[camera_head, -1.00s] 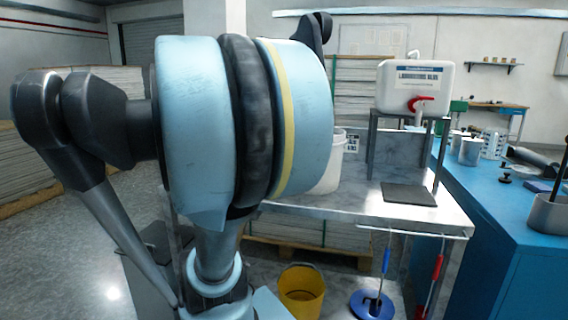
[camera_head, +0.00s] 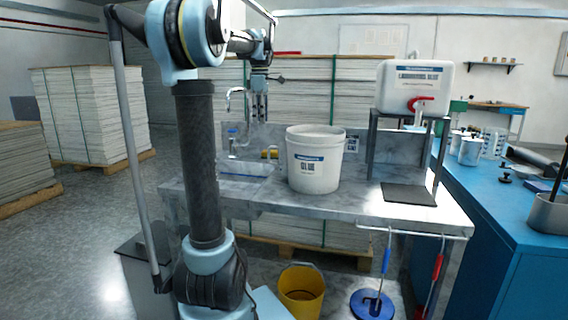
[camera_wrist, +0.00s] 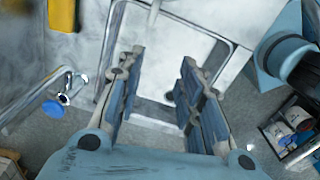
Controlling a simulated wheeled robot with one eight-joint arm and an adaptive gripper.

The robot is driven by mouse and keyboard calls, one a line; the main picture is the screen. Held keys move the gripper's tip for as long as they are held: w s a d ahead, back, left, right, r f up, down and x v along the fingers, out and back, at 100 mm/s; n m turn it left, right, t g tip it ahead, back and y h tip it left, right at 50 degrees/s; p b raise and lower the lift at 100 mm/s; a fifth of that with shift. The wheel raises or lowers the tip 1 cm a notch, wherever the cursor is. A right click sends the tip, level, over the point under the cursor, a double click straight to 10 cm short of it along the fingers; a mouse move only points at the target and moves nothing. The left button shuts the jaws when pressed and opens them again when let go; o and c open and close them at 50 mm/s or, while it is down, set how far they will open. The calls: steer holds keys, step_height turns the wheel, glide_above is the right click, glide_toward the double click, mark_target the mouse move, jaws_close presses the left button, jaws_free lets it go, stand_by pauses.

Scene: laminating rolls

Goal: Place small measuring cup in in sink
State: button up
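My gripper (camera_head: 259,112) hangs fingers-down above the sink area at the back left of the counter in the head view. In the wrist view my gripper (camera_wrist: 162,60) has its two fingers well apart, with nothing visible held between them. The sink (camera_head: 245,172) is a pale recessed basin, partly hidden behind my arm. Its metal rim also shows around and beyond the fingers in the wrist view. I cannot make out the small measuring cup in either view.
A white glue bucket (camera_head: 314,165) stands on the counter (camera_head: 350,205) right of the sink. A curved tap (camera_head: 233,100) and a small yellow item (camera_head: 270,153) are by the sink. A white canister (camera_head: 414,88) sits on a stand at right. A yellow bucket (camera_head: 301,290) is on the floor.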

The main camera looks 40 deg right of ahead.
steer(key=d, duration=0.4)
steer(key=shift+n, duration=0.4)
step_height(320, 180, down, 11)
steer(key=shift+f, duration=0.1)
steer(key=shift+w+a+f, duration=0.1)
steer(key=shift+f, duration=1.2)
steer(key=shift+w+a+f, duration=0.1)
steer(key=shift+f, duration=1.2)
jaws_close()
